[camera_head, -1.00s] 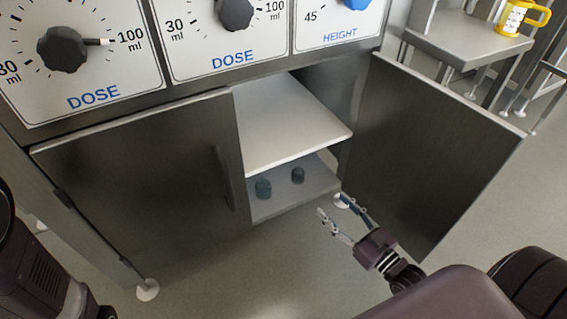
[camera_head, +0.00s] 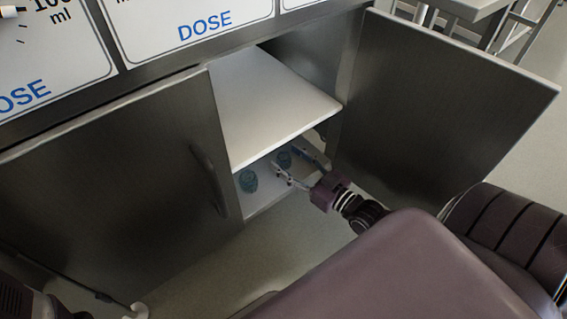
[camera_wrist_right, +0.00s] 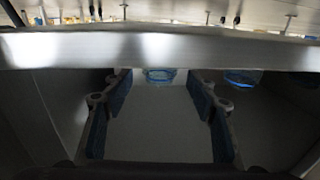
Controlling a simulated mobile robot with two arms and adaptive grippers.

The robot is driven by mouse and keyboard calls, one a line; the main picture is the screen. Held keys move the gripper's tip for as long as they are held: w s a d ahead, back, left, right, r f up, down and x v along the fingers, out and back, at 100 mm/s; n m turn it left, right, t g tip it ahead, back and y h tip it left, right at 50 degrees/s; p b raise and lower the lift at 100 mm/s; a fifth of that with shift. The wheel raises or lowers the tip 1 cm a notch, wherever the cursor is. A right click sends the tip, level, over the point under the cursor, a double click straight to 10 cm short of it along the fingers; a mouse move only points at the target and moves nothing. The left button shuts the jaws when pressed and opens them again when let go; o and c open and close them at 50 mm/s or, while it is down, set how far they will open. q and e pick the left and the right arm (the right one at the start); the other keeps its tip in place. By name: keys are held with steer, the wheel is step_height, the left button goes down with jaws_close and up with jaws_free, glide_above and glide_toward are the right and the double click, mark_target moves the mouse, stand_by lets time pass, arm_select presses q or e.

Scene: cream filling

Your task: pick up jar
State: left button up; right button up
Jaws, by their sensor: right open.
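In the right wrist view one jar (camera_wrist_right: 160,75) lies ahead, between the lines of the two open fingers (camera_wrist_right: 158,95), with nothing held. Another jar (camera_wrist_right: 243,77) is off to the right there.
A pale upper shelf (camera_head: 262,100) hangs over the jars; an edge (camera_wrist_right: 150,48) crosses the wrist view. The right door (camera_head: 440,110) stands open beside my right arm. The left door (camera_head: 110,180) is shut, with a vertical handle (camera_head: 208,178).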

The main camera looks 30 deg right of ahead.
steer(key=shift+b+x, duration=0.35)
steer(key=shift+x, duration=0.75)
steer(key=shift+c, duration=0.7)
steer(key=c, duration=0.9)
steer(key=shift+r, duration=0.1)
steer(key=shift+c, duration=0.2)
